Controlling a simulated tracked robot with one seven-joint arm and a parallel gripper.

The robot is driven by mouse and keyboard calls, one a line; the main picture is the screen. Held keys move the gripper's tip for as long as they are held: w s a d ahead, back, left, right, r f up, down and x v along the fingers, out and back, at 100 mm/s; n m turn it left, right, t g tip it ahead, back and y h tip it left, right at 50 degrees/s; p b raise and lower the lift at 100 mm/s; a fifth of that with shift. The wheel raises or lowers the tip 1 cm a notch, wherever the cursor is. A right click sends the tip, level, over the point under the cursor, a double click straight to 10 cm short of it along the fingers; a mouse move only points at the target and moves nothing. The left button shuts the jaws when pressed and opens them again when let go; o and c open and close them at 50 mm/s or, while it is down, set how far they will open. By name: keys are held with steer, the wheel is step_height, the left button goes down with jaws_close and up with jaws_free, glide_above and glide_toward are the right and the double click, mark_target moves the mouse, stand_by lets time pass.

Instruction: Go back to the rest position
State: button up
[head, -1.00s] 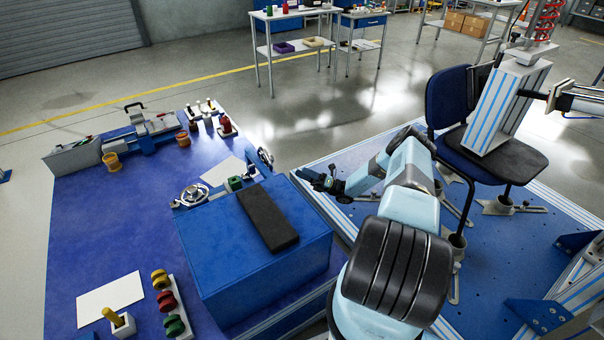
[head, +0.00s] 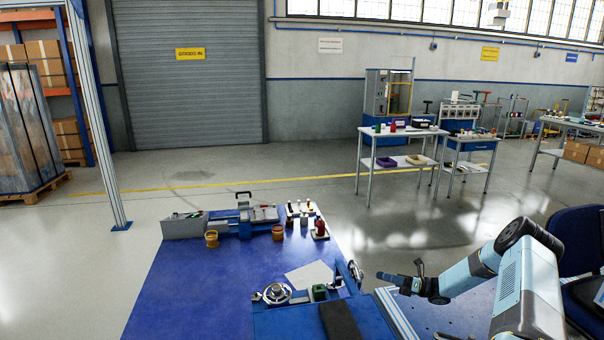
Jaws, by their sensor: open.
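My gripper (head: 384,276) is at the end of my light blue and grey arm, right of the middle in the head view. It points left, close to the right side of the blue workbench (head: 190,285) and its handwheels. Its dark fingers look small at this distance; they are apart, and nothing shows between them. No marker for a rest position is in view.
The blue chair (head: 577,240) is close behind my arm at the right edge. On the workbench stand a small lathe (head: 245,222), orange cups (head: 211,238) and a handwheel (head: 273,292). White tables (head: 398,133) stand farther back. Open floor lies left and behind the bench.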

steer(key=s+a+r+n+g+h, duration=0.25)
steer(key=s+r+n+h, duration=0.2)
steer(key=r, duration=0.65)
steer(key=s+a+r+n+g+h, duration=0.1)
steer(key=s+a+r+n+h, duration=0.4)
steer(key=r, duration=0.5)
steer(key=s+a+r+n+g+h, duration=0.2)
steer(key=s+r+n+h, duration=0.3)
steer(key=r, duration=0.6)
steer(key=s+d+r+n+t+h, duration=0.1)
steer(key=s+r+n+t+h, duration=0.2)
steer(key=s, duration=1.1)
steer(key=s+r+n+t+h, duration=0.3)
steer(key=s+r+n+t, duration=0.3)
steer(key=s, duration=0.8)
steer(key=shift+d+r+n, duration=0.4)
steer(key=shift+r+n, duration=1.25)
steer(key=shift+r, duration=1.25)
